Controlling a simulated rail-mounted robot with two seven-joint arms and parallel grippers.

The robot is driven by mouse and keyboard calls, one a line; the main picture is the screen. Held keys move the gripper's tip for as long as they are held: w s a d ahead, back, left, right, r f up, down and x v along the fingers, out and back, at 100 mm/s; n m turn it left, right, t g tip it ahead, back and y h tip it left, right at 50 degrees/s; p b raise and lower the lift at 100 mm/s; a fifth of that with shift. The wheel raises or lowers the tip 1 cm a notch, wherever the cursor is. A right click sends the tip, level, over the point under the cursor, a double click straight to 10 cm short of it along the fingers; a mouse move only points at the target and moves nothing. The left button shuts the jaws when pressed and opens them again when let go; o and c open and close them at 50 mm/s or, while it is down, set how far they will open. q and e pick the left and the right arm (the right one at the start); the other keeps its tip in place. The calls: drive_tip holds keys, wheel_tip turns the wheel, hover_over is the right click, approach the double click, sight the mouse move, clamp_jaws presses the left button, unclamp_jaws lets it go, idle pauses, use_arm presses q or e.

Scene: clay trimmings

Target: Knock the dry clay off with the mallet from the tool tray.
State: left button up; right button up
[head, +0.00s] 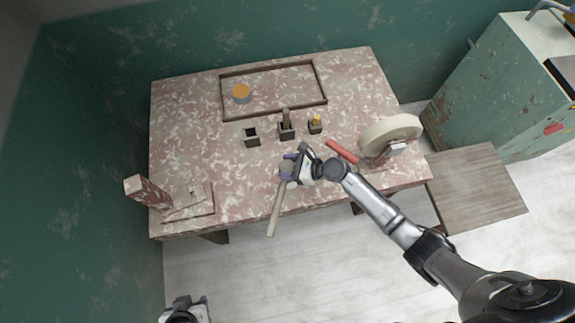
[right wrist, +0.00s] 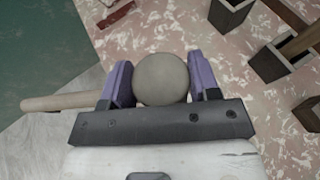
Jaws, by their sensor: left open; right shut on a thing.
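My right gripper (head: 288,169) is above the front of the table and shut on a mallet. In the right wrist view the gripper's purple fingers (right wrist: 161,82) close on both sides of the round grey-beige mallet head (right wrist: 162,78). The pale handle (head: 276,212) points past the table's front edge; it also shows in the right wrist view (right wrist: 60,102). My left gripper (head: 185,308) is open, low at the bottom left, away from the table. A dark-rimmed tray area (head: 272,64) at the back holds a round orange-topped thing (head: 241,92). I cannot make out which thing carries dry clay.
Three small dark holders (head: 252,143) stand mid-table on the mottled table (head: 185,120). A red bar (head: 341,151) and a pale wheel (head: 389,134) are at right. A post (head: 147,190) beside a board stands at the left. A green cabinet (head: 490,90) is right.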

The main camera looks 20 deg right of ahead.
idle(0.4)
drive_tip(key=shift+f, duration=0.35)
drive_tip(key=shift+f+b, duration=0.5)
drive_tip(key=shift+f, duration=0.1)
drive_tip(key=shift+f+b, duration=0.3)
drive_tip(key=shift+f, duration=0.2)
drive_tip(key=shift+d, duration=0.1)
drive_tip(key=shift+f, duration=0.15)
wheel_tip(320, 180, down, 4)
drive_tip(key=b, duration=0.2)
drive_tip(key=shift+r+b, duration=0.2)
drive_tip(key=shift+b, duration=0.15)
drive_tip(key=shift+r, duration=0.15)
